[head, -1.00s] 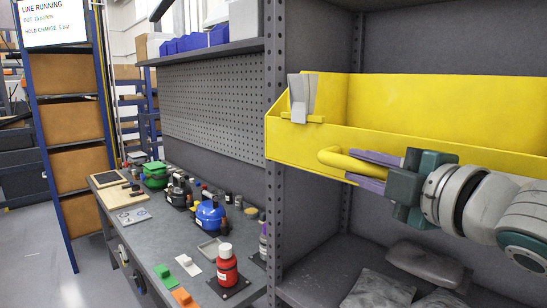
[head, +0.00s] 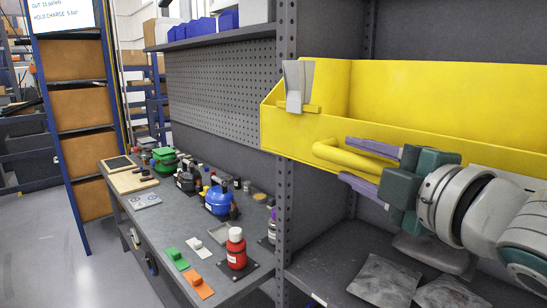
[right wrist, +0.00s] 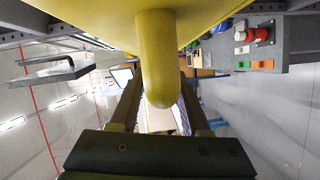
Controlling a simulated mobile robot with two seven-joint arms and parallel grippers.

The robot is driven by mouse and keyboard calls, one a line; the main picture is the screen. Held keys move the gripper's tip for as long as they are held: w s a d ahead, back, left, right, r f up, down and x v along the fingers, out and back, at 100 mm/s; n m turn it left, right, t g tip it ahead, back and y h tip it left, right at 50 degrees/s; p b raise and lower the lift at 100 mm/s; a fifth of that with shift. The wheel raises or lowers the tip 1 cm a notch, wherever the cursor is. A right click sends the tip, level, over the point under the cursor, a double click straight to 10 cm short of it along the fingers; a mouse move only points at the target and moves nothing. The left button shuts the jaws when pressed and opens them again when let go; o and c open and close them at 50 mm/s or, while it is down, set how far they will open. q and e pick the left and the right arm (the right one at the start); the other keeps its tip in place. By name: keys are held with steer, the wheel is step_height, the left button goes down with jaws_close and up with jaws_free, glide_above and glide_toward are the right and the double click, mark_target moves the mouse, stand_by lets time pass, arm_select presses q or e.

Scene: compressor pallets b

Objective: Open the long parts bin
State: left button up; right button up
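The long parts bin (head: 400,100) is yellow and sits in the grey shelf unit. Its front left corner stands out in front of the shelf post, and part of its inside shows. A grey clip (head: 294,88) is at its left end. A thick yellow bar handle (head: 335,153) sticks out from its front, and it also shows in the right wrist view (right wrist: 156,70). My right gripper (head: 345,159) has its purple fingers apart, one above and one below the handle. The right wrist view shows gaps beside the handle. My left gripper is out of view.
Grey bags (head: 384,281) lie on the shelf below the bin. A workbench (head: 190,230) to the left carries a red bottle (head: 236,250), a blue item (head: 217,200) and small coloured parts. A shelf post (head: 286,200) stands between bench and bin. The floor at left is clear.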

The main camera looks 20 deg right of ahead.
steer(key=shift+o, duration=0.6)
steer(key=shift+s, duration=0.25)
steer(key=s+b, duration=0.3)
steer(key=s, duration=0.6)
steer(key=shift+s+r+b, duration=0.25)
steer(key=shift+r+b, duration=0.05)
steer(key=shift+r, duration=0.1)
